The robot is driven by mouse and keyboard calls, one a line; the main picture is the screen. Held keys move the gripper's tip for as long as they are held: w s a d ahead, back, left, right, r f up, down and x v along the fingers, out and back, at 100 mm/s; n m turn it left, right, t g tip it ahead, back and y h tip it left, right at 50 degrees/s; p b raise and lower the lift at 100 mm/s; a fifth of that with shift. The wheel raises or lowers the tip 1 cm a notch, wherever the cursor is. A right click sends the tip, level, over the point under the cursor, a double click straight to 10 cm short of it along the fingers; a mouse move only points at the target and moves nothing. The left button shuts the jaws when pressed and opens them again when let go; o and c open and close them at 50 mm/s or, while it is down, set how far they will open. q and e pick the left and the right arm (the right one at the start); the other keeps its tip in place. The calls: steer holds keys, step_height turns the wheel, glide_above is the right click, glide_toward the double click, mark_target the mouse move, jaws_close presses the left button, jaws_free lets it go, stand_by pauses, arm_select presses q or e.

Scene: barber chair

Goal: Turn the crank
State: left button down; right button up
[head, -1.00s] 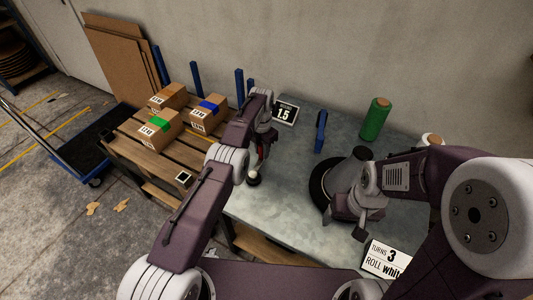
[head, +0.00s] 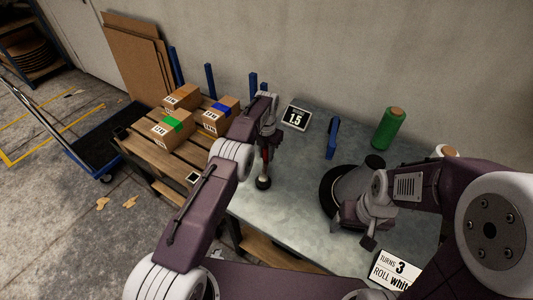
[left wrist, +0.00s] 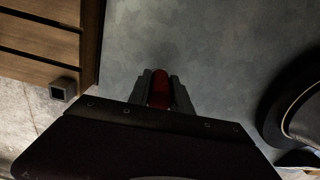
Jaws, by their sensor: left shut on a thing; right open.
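My left gripper (head: 265,160) is shut on a red handle, seen between its fingers in the left wrist view (left wrist: 159,90). The handle looks like the crank's grip; the arm hides most of the crank in the head view. A dark round knob or foot (head: 263,183) shows just below the gripper, at the table's left side. A small display (head: 296,118) behind it reads 1.5. A sign (head: 397,270) at the front reads "TURNS 3 ROLL white". My right gripper (head: 369,240) is open and empty, in front of a turntable (head: 328,190) with a black rim.
The grey table (head: 290,190) is bare between the left gripper and the turntable. A blue upright (head: 332,138), a green roll (head: 388,128) and a white roll (head: 446,151) stand farther back. A pallet (head: 150,150) with boxes (head: 172,130) adjoins the table's left side.

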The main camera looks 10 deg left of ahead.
arm_select(q)
steer(key=shift+s+d+f, duration=0.1)
steer(key=shift+s+f, duration=0.15)
steer(key=shift+f, duration=0.05)
steer(key=c, duration=1.2)
jaws_free()
steer(key=shift+r, duration=0.1)
steer(key=shift+o, duration=0.2)
steer(key=shift+r, duration=0.1)
steer(key=shift+r, duration=0.1)
step_height(320, 180, up, 9)
steer(key=p, duration=0.4)
